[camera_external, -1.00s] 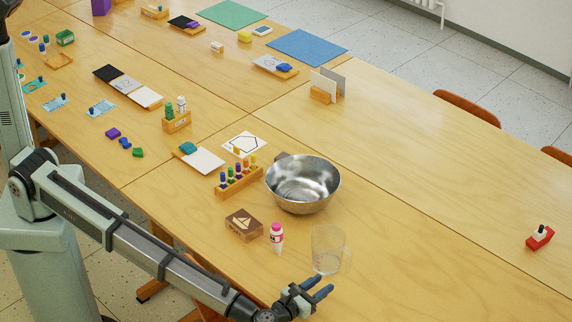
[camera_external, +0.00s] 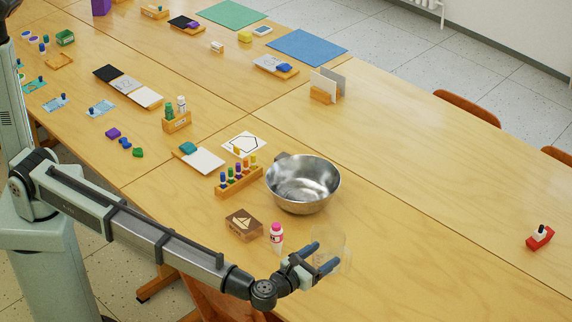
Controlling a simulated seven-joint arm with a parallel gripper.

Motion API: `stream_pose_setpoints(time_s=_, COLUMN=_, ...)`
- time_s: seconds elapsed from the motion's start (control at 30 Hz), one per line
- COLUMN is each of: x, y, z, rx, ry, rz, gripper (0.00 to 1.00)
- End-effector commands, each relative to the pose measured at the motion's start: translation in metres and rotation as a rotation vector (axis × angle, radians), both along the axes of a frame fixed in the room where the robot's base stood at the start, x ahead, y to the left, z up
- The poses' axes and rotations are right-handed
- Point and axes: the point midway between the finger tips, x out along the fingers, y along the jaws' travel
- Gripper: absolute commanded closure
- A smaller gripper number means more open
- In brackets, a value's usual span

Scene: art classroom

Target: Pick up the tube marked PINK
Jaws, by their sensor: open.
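A small white tube with a pink cap and pink band (camera_external: 277,235) stands upright near the front edge of the table; its marking is too small to read. My gripper (camera_external: 322,256) is open, to the right of the tube and apart from it in the picture. Its fingers point to the right, in front of a clear beaker (camera_external: 341,246), and partly hide it. I cannot tell whether the fingers touch the beaker. Nothing shows held between the fingers.
A steel bowl (camera_external: 303,199) stands behind the tube and beaker. A wooden rack of several coloured pieces (camera_external: 239,186) stands behind the box.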

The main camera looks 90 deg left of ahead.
Motion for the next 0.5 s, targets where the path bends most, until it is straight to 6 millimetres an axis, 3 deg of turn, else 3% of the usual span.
stream_pose_setpoints(time_s=0.1, x=0.000, y=0.000, z=0.032, rx=-0.001, ry=-0.003, rz=0.000, gripper=0.31)
stream_pose_setpoints(time_s=0.4, x=0.000, y=0.000, z=0.087, rx=-0.002, ry=-0.003, rz=0.000, gripper=0.31)
stream_pose_setpoints(time_s=0.43, x=0.000, y=0.000, z=0.092, rx=-0.001, ry=-0.002, rz=0.000, gripper=0.31)
stream_pose_setpoints(time_s=0.5, x=-0.001, y=0.020, z=0.086, rx=-0.065, ry=0.007, rz=0.030, gripper=0.31)
